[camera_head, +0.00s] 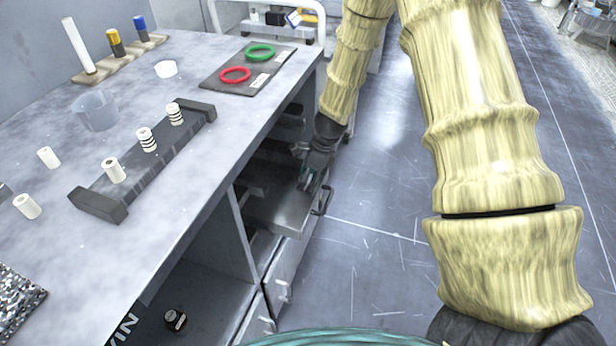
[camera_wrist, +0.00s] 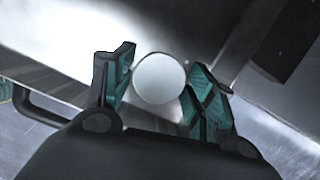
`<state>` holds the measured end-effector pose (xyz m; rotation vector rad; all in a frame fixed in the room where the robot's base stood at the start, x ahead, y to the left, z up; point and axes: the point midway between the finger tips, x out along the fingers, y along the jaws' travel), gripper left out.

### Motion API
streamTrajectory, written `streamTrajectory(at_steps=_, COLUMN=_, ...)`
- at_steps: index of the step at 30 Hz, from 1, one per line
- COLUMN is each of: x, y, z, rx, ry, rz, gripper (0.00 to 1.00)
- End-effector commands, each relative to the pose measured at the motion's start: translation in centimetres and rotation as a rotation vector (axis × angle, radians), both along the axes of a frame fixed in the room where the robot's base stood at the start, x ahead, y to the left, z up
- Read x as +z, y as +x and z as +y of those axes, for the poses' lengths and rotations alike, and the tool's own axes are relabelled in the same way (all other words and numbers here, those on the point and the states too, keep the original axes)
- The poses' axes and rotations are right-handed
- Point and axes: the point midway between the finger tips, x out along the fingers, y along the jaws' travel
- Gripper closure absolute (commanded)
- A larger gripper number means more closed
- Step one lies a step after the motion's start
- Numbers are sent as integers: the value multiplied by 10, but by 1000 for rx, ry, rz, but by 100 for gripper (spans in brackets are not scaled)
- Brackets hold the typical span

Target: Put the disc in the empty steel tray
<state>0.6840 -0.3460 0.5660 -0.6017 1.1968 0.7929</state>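A round, pale grey disc (camera_wrist: 160,78) shows in the wrist view between my gripper's two teal fingers. My gripper (camera_wrist: 161,58) has a finger close on either side of the disc. I cannot tell whether they press on it or only stand around it. In the head view my gripper (camera_head: 308,180) reaches down at an open grey metal drawer or tray (camera_head: 268,208) under the bench. The disc cannot be made out there. Bright metal lies behind the disc in the wrist view. I cannot tell which surface is the empty steel tray.
The bench (camera_head: 215,165) carries a dark rack (camera_head: 150,165) with white cylinders, a clear cup (camera_head: 95,108), and a dark board (camera_head: 222,85) with a red ring (camera_head: 235,75) and a green ring (camera_head: 260,53). A drawer handle (camera_head: 323,201) sticks out beside my gripper. Floor to the right is clear.

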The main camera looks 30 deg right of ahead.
Motion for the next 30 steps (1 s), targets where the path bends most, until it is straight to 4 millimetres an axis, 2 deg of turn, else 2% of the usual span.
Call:
streamTrajectory(at_steps=11, x=5, y=0, z=0, rx=1, ry=-1, rz=-1, gripper=42)
streamTrajectory(at_steps=14, x=16, y=-1, z=-3, rx=0, ry=-2, rz=-3, gripper=42)
streamTrajectory(at_steps=24, x=75, y=-11, z=-16, rx=1, ry=-2, rz=-3, gripper=42)
streamTrajectory(at_steps=30, x=103, y=-16, z=-22, rx=1, ry=-1, rz=-1, gripper=42)
